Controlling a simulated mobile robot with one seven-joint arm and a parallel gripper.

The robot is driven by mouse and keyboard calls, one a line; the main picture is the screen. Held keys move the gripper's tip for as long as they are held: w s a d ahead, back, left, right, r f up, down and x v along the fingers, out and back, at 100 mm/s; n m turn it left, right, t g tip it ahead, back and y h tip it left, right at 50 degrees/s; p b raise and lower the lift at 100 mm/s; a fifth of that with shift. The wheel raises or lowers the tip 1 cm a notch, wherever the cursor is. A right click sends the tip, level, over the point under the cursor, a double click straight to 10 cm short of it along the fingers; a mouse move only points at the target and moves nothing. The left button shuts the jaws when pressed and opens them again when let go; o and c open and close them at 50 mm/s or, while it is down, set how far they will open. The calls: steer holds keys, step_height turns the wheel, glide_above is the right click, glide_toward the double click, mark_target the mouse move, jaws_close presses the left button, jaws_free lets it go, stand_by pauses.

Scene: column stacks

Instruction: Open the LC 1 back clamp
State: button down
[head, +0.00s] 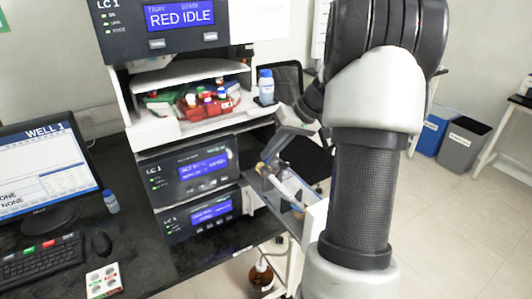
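The LC 1 stack (185,170) stands on the black bench, with its top screen reading RED IDLE. On its right side an open tray or drawer (315,215) sticks out. In it lies a pale column-like tube (287,188), tilted, with a tan end piece (262,168) at its upper left. I cannot make out a separate back clamp; it is too small or hidden. My gripper (276,150) is above and close to the tube's upper end. Its fingers are small and partly hidden, so I cannot tell whether they are open or touching anything.
A red tray (207,106) and a blue-capped bottle (266,86) sit on the stack's shelf. A monitor (40,165), keyboard (40,262) and mouse (102,243) are at left. A brown bottle (262,277) stands low below the tray. My arm hides much of the right side.

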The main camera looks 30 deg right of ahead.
steer(key=shift+d+f+m+y, duration=0.4)
steer(key=shift+d+y, duration=0.35)
steer(key=shift+y, duration=0.45)
steer(key=shift+d+f+y, duration=0.1)
steer(key=shift+f+y, duration=0.2)
steer(key=shift+y, duration=0.3)
steer(key=c, duration=2)
jaws_free()
steer(key=p+v, duration=0.1)
steer(key=v, duration=1.6)
steer(key=shift+d, duration=0.25)
steer(key=shift+s, duration=0.15)
